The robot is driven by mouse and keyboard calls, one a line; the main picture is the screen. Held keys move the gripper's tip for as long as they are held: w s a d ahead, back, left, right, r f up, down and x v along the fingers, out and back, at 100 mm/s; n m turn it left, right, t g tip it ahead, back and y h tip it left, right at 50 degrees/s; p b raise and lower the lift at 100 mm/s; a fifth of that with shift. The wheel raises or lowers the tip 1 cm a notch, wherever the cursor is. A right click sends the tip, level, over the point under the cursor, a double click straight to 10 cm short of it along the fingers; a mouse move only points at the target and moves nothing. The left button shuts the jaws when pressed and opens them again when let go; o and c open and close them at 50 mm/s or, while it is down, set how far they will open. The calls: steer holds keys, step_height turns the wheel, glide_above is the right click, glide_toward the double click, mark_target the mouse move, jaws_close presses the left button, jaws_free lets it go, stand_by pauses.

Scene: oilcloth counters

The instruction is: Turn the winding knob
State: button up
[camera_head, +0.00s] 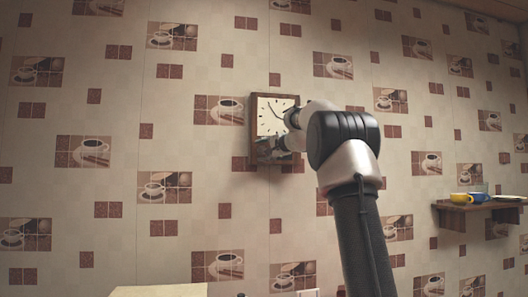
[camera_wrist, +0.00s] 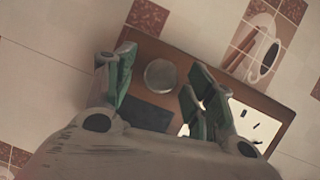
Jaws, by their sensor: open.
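A wooden wall clock (camera_head: 253,118) with a pale face and dark hands hangs on the patterned wall, partly hidden by my arm. In the wrist view the clock's brown case (camera_wrist: 137,44) is tilted, with its pale dial (camera_wrist: 252,122) at the lower right. The round grey winding knob (camera_wrist: 160,75) stands on the case, between my fingers but apart from both. My gripper (camera_wrist: 158,85) is open, with one green-padded finger to the left of the knob and the other to the right. In the head view my gripper (camera_head: 272,146) is over the clock's lower part.
A wooden shelf (camera_head: 478,205) on the right wall holds a yellow cup (camera_head: 460,198), a blue item and a plate. A pale counter top (camera_head: 160,290) shows at the bottom left. The wall around the clock is otherwise flat and clear.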

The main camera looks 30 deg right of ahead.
steer(key=s+d+r, duration=0.1)
steer(key=s, duration=1)
steer(key=shift+s+d, duration=0.15)
steer(key=shift+s, duration=0.2)
steer(key=s+a+f+n+g, duration=0.1)
steer(key=s+f+n+g, duration=0.3)
steer(key=f, duration=0.6)
steer(key=s+a+f+n+g, duration=0.1)
steer(key=s+f+g, duration=0.3)
steer(key=f, duration=0.6)
steer(key=s+a+f+n+g, duration=0.1)
steer(key=s+a+f+n, duration=0.2)
steer(key=s, duration=0.7)
steer(key=s+a+f+n+g+h, duration=0.1)
steer(key=s+a+f+n+g, duration=0.1)
steer(key=s+a+f, duration=0.3)
steer(key=s+a+f+n+g, duration=0.1)
steer(key=s+a+f+n, duration=0.4)
steer(key=s+f, duration=0.4)
steer(key=s, duration=0.7)
steer(key=shift+s+g+h, duration=0.35)
steer(key=shift+g+h, duration=0.05)
